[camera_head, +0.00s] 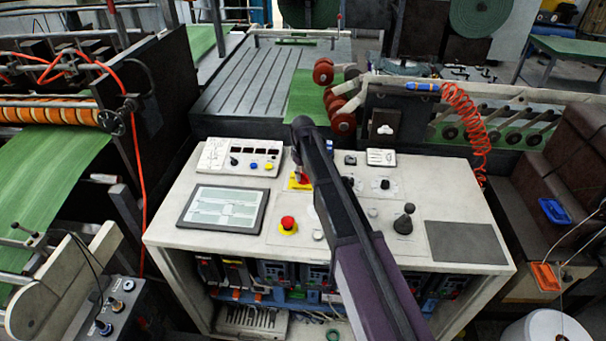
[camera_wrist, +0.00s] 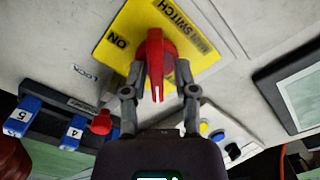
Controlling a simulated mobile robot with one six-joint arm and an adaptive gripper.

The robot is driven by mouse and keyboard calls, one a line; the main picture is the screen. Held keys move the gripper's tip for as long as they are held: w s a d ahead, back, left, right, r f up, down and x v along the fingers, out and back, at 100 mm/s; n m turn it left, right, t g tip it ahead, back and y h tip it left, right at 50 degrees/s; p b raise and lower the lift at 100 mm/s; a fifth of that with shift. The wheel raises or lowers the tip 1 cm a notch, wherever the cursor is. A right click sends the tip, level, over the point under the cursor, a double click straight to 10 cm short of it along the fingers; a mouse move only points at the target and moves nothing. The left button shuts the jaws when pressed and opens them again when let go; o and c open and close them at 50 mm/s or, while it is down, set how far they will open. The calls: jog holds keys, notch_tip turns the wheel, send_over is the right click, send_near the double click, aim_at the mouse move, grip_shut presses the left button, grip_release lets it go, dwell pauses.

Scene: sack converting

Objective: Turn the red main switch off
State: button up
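The red main switch (camera_wrist: 155,62) is a rotary handle on a yellow plate (camera_wrist: 205,50) lettered "SWITCH" and "ON". In the wrist view the handle's white mark points down the picture, toward my gripper; "ON" is left of the handle. My gripper (camera_wrist: 160,75) has one finger on each side of the handle, with gaps visible beside its near end; whether the tips touch is unclear. In the head view the yellow plate (camera_head: 293,185) and a bit of the red switch (camera_head: 305,179) show beside my gripper (camera_head: 298,172); my arm hides the rest.
On the console top (camera_head: 190,225) are a touch screen (camera_head: 222,209), a button box (camera_head: 240,157), a red emergency button on yellow (camera_head: 288,223) and a black joystick (camera_head: 404,221). Blue numbered parts (camera_wrist: 72,134) lie left in the wrist view.

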jog(key=shift+d, duration=0.15)
dwell(0.4)
jog(key=shift+m, duration=0.3)
